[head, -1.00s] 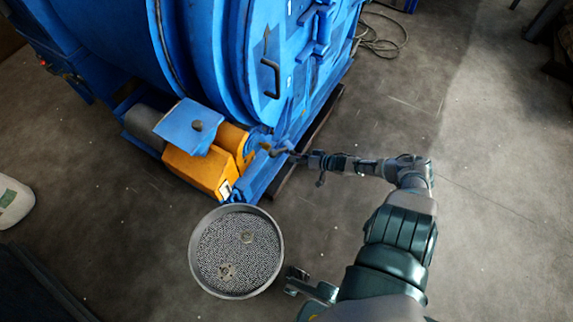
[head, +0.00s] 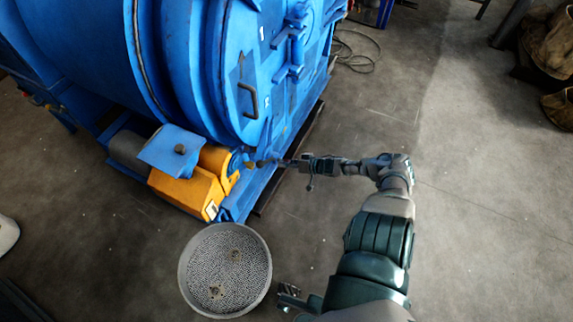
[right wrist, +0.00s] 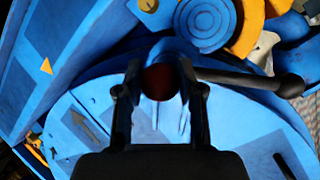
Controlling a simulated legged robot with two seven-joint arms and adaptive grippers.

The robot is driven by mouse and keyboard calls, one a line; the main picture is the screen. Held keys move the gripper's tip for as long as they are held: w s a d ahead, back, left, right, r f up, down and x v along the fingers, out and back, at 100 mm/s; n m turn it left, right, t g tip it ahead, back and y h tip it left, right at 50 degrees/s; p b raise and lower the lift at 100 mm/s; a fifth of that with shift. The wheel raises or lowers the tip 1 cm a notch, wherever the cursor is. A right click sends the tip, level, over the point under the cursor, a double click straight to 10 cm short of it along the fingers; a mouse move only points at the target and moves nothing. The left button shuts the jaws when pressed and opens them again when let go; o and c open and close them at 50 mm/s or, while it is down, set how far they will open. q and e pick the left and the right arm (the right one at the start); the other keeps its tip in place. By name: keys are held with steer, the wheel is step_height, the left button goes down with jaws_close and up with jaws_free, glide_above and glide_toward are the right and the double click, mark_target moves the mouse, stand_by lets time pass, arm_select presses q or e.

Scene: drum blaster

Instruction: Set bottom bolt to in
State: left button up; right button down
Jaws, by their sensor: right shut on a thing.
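The blue drum machine (head: 190,60) fills the upper left of the head view. My right gripper (head: 284,162) reaches in from the right to its lower front edge, just right of the orange motor housing. In the right wrist view my right gripper (right wrist: 160,80) has its two black fingers closed around a dark reddish round part, which I take as the bottom bolt (right wrist: 159,82). A dark lever with a ball end (right wrist: 245,78) runs to the right from beside the fingers. The fingers and shadow hide most of the bolt, and its position is unclear.
The orange motor housing (head: 187,190) is close left of my right gripper. A round pan of small grey pellets (head: 228,270) stands on the floor below. A door handle (head: 249,98) sticks out above. The floor to the right is largely clear.

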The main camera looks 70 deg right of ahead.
steer(key=shift+d+r, duration=0.1)
steer(key=shift+d, duration=0.25)
steer(key=c, duration=1)
jaws_free()
steer(key=shift+o, duration=1.4)
steer(key=shift+f, duration=0.2)
steer(key=shift+s+a+r, duration=0.1)
steer(key=shift+s+r, duration=0.05)
steer(key=shift+s, duration=0.25)
steer(key=v, duration=1.1)
